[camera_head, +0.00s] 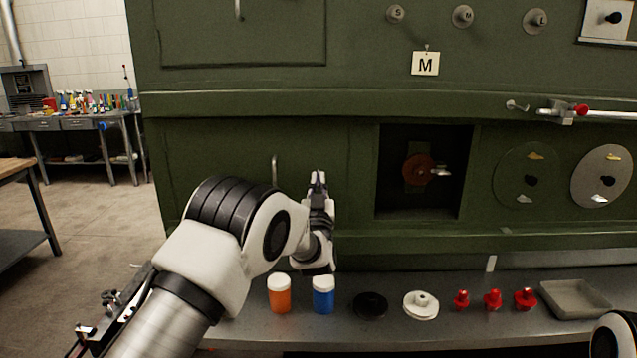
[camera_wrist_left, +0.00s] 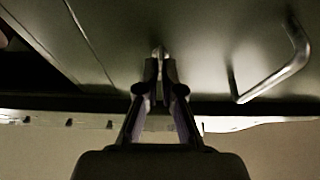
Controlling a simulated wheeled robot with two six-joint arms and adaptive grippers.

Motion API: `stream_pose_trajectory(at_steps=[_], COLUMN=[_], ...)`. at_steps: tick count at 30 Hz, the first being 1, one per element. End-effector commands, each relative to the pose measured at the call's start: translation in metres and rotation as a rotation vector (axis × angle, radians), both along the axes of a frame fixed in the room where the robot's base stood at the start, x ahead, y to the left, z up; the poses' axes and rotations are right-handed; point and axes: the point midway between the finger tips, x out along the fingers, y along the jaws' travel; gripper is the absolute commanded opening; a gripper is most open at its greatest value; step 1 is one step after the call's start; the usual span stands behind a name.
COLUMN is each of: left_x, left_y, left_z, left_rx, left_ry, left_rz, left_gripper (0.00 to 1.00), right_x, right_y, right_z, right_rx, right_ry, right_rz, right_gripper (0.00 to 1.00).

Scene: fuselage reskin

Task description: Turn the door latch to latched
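A green lower door (camera_head: 215,160) with a bar handle (camera_head: 274,168) is set in the fuselage side and looks closed. My left gripper (camera_head: 318,182) is up against this door, just right of the handle. In the left wrist view its two fingers (camera_wrist_left: 160,72) are drawn close together around a small metal piece, which looks like the door latch (camera_wrist_left: 158,51). The fingers and arm hide most of it, so its angle cannot be read. The handle also shows at the right of the wrist view (camera_wrist_left: 275,72). My right gripper is out of view.
A grey shelf (camera_head: 345,332) below holds an orange jar (camera_head: 280,294), a blue jar (camera_head: 323,295), a black disc (camera_head: 370,305), a white flanged part (camera_head: 421,304), red fittings (camera_head: 492,300) and a tray (camera_head: 575,298). An open recess (camera_head: 450,205) lies right of the door.

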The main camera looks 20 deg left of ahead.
Motion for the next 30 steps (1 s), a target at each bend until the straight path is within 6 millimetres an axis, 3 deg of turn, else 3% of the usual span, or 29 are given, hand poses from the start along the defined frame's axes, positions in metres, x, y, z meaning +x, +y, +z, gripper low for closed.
stream_pose_trajectory(at_steps=[16, 30], left_x=[0.000, -0.001], left_y=[0.001, 0.003], left_z=[-0.003, -0.004], left_rx=[0.065, 0.414], left_ry=[0.023, 0.123], left_rz=[-0.001, 0.001], left_gripper=[0.00, 0.00], right_x=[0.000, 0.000], right_y=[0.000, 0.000], right_z=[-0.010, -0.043], right_rx=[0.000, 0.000], right_ry=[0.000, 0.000], right_rz=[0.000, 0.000], right_gripper=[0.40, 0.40])
